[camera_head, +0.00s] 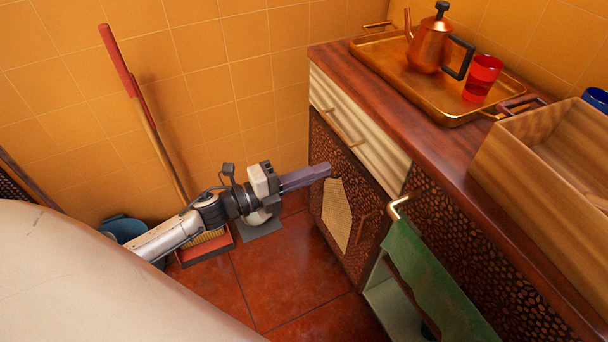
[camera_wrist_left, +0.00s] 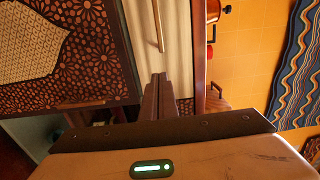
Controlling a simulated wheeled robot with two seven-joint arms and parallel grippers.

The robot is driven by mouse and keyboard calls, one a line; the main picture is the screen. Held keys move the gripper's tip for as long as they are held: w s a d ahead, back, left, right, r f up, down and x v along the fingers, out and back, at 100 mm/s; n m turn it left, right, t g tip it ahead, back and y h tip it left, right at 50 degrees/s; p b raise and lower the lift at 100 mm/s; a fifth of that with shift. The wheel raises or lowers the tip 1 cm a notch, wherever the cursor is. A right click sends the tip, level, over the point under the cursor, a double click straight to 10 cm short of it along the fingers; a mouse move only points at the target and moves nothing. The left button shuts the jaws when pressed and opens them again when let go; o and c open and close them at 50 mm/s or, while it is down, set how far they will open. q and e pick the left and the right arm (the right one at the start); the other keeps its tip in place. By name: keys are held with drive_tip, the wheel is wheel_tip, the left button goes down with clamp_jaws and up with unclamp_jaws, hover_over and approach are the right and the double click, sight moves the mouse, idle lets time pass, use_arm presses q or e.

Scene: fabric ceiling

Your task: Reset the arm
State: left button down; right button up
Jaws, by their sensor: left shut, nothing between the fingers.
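My left arm comes in from the left in the head view. Its gripper (camera_head: 318,171) is shut and empty, its fingers pointing right toward the cabinet door (camera_head: 340,200). In the left wrist view the shut fingers (camera_wrist_left: 158,82) appear in front of the cream drawer front and its handle (camera_wrist_left: 158,25); I cannot tell the exact gap. My right gripper is not in either view.
The wooden countertop (camera_head: 365,97) holds a brass tray (camera_head: 398,75) with a copper kettle (camera_head: 430,47) and red cup (camera_head: 482,78). A wooden box (camera_head: 510,150) stands nearer. A green towel (camera_head: 425,275) hangs below. A broom (camera_head: 150,125) leans at the tiled wall.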

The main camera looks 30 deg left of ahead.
use_arm(q)
drive_tip(key=shift+v, duration=1.5)
